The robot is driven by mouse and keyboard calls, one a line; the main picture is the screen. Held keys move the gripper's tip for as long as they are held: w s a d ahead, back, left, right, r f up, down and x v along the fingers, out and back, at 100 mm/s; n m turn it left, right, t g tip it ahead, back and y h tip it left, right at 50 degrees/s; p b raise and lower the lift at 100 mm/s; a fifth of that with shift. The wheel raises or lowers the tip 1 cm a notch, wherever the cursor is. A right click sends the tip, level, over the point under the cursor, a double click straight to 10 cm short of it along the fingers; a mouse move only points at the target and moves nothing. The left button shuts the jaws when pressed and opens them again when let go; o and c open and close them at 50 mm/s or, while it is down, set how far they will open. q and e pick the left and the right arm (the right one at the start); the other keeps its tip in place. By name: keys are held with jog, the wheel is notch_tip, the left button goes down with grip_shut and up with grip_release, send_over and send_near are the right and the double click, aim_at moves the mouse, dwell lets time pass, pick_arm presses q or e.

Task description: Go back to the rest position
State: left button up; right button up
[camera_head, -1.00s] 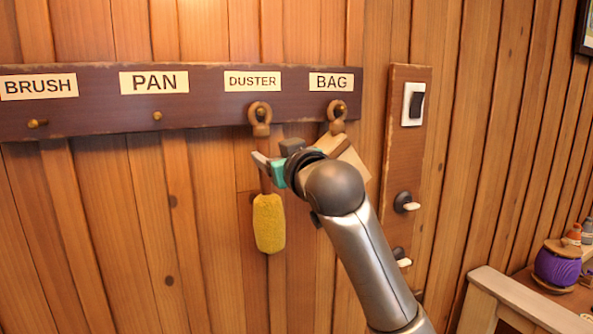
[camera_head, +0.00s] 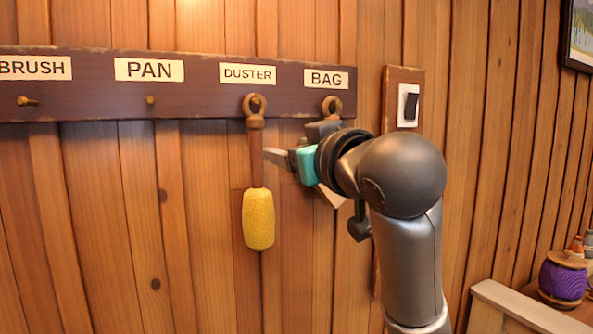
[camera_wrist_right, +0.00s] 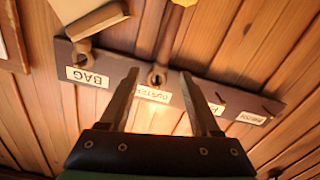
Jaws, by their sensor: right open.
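The duster (camera_head: 258,218), with a yellow head and brown handle, hangs by its ring from the peg under the DUSTER label. My right gripper (camera_head: 284,152) is open and empty, just right of the duster's handle and in front of the wall. In the right wrist view the gripper (camera_wrist_right: 160,78) shows both fingers spread, with the board beyond them and the duster (camera_wrist_right: 168,38) hanging on its peg. My left gripper is not in view.
The brown peg board (camera_head: 200,97) has bare pegs under BRUSH and PAN. The bag (camera_wrist_right: 95,20) hangs on its peg, mostly hidden behind my gripper in the head view. A switch panel (camera_head: 403,83) is to the right. A purple spool (camera_head: 563,280) stands at lower right.

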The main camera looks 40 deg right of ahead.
jog(key=shift+s+b, duration=0.55)
jog(key=shift+b, duration=0.05)
